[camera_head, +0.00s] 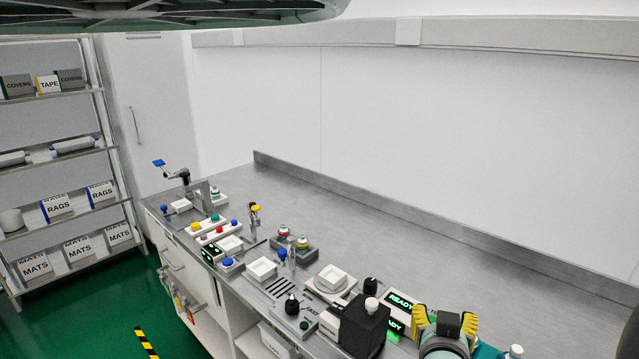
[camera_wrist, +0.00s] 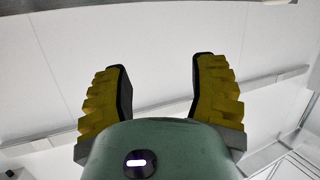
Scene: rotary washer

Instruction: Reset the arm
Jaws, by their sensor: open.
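My gripper (camera_head: 445,318) shows at the lower right of the head view, over the near right part of the bench. Its two yellow ribbed fingers stand apart and point up. In the wrist view the fingers (camera_wrist: 162,85) are wide apart with nothing between them. Behind them are only the pale wall and ceiling. Most of my arm is out of the head view.
A steel bench (camera_head: 420,255) runs from the middle left to the lower right. Its front half holds several small devices, including a black block (camera_head: 362,325) and a green READY display (camera_head: 401,301) left of my gripper. The back strip is clear. A shelf rack (camera_head: 70,150) stands left.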

